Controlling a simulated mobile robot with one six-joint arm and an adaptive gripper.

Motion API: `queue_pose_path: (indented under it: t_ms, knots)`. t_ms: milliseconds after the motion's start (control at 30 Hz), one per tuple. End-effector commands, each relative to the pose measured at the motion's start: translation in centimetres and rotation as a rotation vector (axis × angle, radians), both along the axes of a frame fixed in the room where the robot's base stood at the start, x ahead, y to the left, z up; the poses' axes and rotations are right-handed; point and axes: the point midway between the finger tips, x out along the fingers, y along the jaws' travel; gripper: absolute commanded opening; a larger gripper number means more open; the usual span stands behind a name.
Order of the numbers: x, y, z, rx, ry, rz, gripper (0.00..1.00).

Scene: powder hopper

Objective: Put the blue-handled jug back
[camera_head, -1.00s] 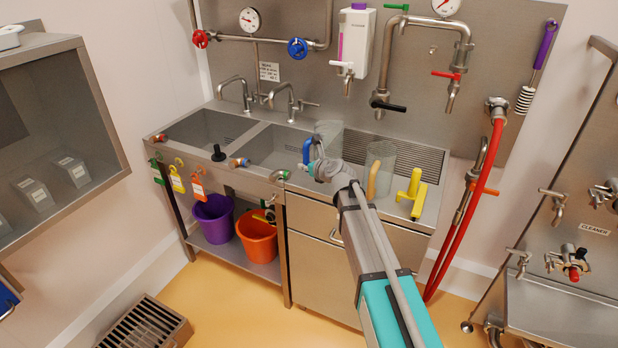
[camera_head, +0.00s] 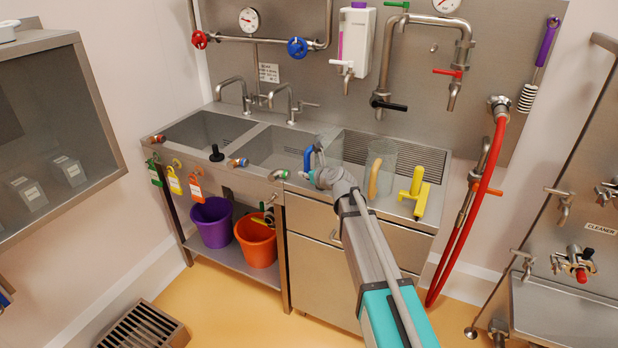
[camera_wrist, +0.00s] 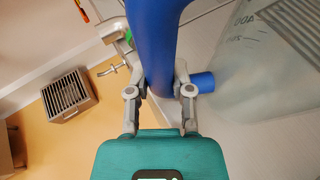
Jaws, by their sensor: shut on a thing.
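The blue-handled jug (camera_head: 330,144) is clear, with a blue handle (camera_head: 308,160) on its left side. It is at the drainer end of the sink counter, left of a clear jug with a yellow-orange handle (camera_head: 375,178). My gripper (camera_head: 315,172) is shut on the blue handle. In the wrist view my gripper's fingers (camera_wrist: 160,92) sit on both sides of the blue handle (camera_wrist: 155,45), and the jug's clear, marked wall (camera_wrist: 275,75) is at the right. I cannot tell whether the jug's base touches the counter; my arm partly hides it.
A ribbed drainer (camera_head: 425,155) lies behind the jugs. Two sink basins (camera_head: 205,130) are to the left. A white dispenser (camera_head: 353,45) and a pipe with a black-handled valve (camera_head: 385,103) hang on the wall above.

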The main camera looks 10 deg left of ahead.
Motion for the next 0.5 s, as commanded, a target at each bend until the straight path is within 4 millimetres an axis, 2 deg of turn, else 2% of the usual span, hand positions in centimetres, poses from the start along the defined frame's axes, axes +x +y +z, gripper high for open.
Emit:
queue_pose_path:
  t_ms: [433,467,500]
  knots:
    - [0.0,0.02,-0.37,0.0,0.0,0.0,0.0]
    - [-0.01,0.02,-0.26,0.0,0.0,0.0,0.34]
    - [-0.01,0.02,-0.23,0.0,0.0,0.0,0.42]
